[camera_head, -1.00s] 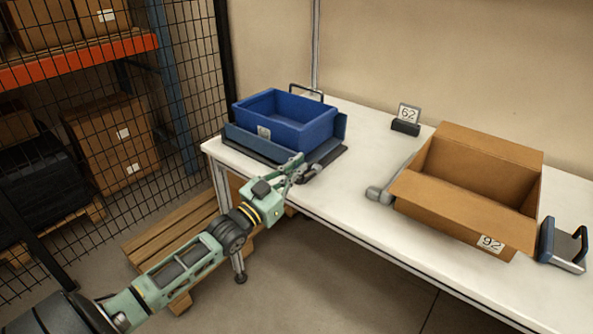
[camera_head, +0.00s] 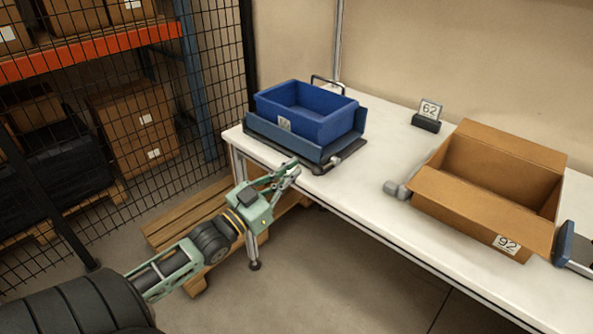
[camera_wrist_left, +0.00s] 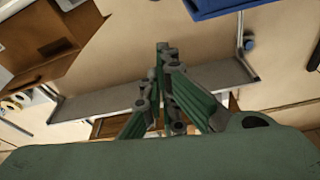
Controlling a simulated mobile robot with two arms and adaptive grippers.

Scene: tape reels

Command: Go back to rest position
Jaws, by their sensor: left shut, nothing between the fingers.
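My left gripper (camera_head: 291,169) is a green and grey two-finger gripper at the near edge of the white table, in front of the blue bin. Its fingers are shut together and empty; the closed fingers (camera_wrist_left: 167,60) also show in the left wrist view. My left arm reaches in from the lower left over the floor. My right gripper is in neither view.
On the white table (camera_head: 370,190) stand a blue bin (camera_head: 335,128) on a dark holder, an open cardboard box (camera_head: 470,207) marked 92 and a 62 sign (camera_head: 429,110). A wooden pallet (camera_head: 180,225) lies beside the table. A mesh fence (camera_head: 225,60) stands at left.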

